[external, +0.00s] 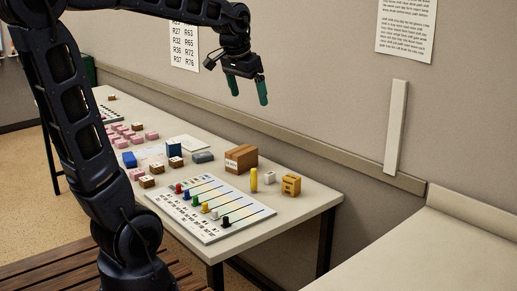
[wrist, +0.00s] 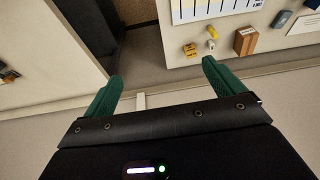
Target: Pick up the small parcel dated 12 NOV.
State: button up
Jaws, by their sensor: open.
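Several small brown parcels with white bands or labels lie on the long table, among them one (external: 176,162) near the blue box and one (external: 147,182) at the left of the board. A larger brown carton (external: 240,159) with a white label stands farther right; it also shows in the wrist view (wrist: 246,41). I cannot read a date on any of them. My gripper (external: 249,93) is open and empty, high above the table near the wall. In the wrist view its green fingers (wrist: 161,76) are apart with nothing between them.
A white board with coloured pegs (external: 215,207) lies at the table's front. A yellow cylinder (external: 254,180), a white block (external: 269,177) and an orange-yellow block (external: 291,185) stand near the right end. Pink blocks (external: 123,142) and a blue box (external: 174,149) are farther left.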

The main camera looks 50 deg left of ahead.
jog(key=w+a+f+g, duration=0.1)
jog(key=w+a, duration=0.4)
jog(key=w, duration=0.2)
jog(key=w+a+f, duration=0.1)
jog(key=w+a, duration=0.4)
jog(key=w, duration=0.2)
jog(key=n+g, duration=0.1)
jog(key=g, duration=0.1)
send_over(242, 150)
notch_tip(242, 150, down, 28)
jog(key=shift+w+f, duration=0.1)
jog(key=shift+a+f, duration=0.25)
jog(key=shift+f, duration=5.4)
jog(key=c, duration=1.3)
